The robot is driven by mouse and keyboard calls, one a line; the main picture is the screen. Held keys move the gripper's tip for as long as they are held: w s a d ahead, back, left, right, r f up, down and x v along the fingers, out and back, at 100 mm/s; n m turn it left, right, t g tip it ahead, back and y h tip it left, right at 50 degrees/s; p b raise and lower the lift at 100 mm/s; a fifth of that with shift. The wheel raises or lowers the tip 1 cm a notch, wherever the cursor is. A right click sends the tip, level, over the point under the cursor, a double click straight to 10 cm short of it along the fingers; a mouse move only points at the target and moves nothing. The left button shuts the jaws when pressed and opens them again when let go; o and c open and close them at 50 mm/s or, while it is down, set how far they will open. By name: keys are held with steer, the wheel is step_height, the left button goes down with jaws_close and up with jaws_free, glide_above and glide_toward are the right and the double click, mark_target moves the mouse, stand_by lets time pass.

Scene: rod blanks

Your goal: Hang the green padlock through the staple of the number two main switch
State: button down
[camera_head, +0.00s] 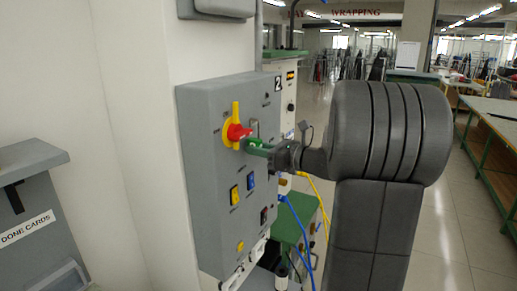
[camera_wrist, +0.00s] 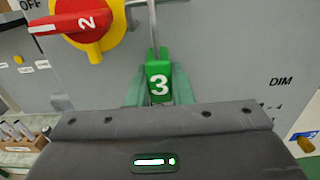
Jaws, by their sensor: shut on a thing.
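A green padlock (camera_wrist: 159,83) marked 3 shows in the wrist view, upright, with its metal shackle rising out of the top of the picture. My gripper (camera_wrist: 160,88) is shut on its body, a green finger on each side. In the head view my gripper (camera_head: 257,147) is close in front of the panel, just right of the switch handle. The number two main switch has a red handle (camera_head: 239,132) on a yellow disc (camera_head: 236,112); the handle (camera_wrist: 78,22), marked 2, is left of the padlock in the wrist view. I cannot make out the staple or whether the shackle passes through it.
The grey switch panel (camera_head: 205,170) carries blue and yellow switches below my gripper. A grey box labelled DONE CARDS (camera_head: 25,190) is at the left. A green-edged workbench (camera_head: 495,125) stands at the right, beyond open floor.

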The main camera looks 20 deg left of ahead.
steer(key=c, duration=1.2)
jaws_free()
steer(key=s+d+b, duration=0.1)
steer(key=d+b, duration=0.2)
steer(key=d, duration=1)
steer(key=shift+d, duration=0.4)
steer(key=shift+a, duration=0.1)
